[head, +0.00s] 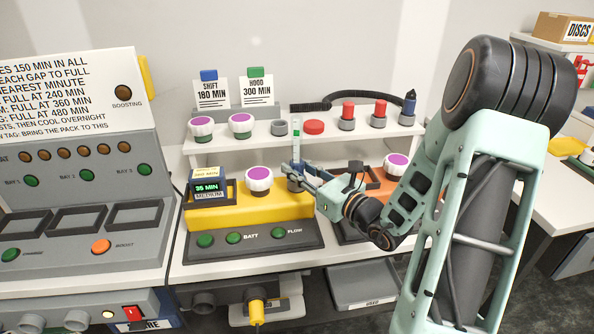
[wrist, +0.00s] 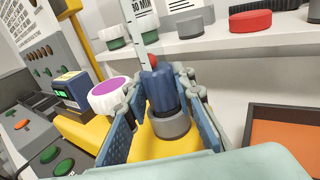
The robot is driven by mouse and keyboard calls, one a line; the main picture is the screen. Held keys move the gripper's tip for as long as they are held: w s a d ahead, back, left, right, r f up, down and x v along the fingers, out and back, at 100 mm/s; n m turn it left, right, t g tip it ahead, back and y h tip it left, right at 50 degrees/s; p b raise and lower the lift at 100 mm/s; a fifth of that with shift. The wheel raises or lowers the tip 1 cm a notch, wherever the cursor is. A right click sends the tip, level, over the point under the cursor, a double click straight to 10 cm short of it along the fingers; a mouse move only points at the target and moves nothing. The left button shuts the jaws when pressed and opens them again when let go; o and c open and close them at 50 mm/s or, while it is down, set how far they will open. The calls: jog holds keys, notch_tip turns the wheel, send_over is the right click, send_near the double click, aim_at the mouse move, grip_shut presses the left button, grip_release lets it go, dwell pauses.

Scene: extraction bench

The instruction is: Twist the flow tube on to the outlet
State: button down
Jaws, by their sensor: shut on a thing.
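The flow tube (head: 296,142) stands upright over the yellow unit (head: 228,214), a clear scaled tube on a blue base (wrist: 157,88). A red ball shows low in the tube in the wrist view. My gripper (head: 297,176) is shut on the blue base, with a finger on each side (wrist: 158,98). Directly under the base is the grey round outlet (wrist: 170,125) on the yellow unit. The base meets or sits in the outlet's collar; whether it is threaded on cannot be told. In the head view my fingers hide part of this joint.
A white knob with a purple top (head: 259,180) stands close left of my gripper, beside a display block (head: 207,187) reading 35 MIN. An orange unit (head: 372,180) is on the right. A white shelf (head: 270,139) with caps and bottles runs close behind.

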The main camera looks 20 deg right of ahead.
aim_at(299, 134)
jog(key=shift+a+m+t+h+b, duration=0.2)
jog(key=shift+m+t+h+b, duration=0.55)
jog(key=shift+m+h, duration=1)
jog(key=shift+d+h, duration=0.15)
jog(key=shift+h, duration=1)
jog(key=c, duration=1.5)
grip_release()
jog(key=shift+c, duration=0.2)
jog(key=shift+r, duration=5.05)
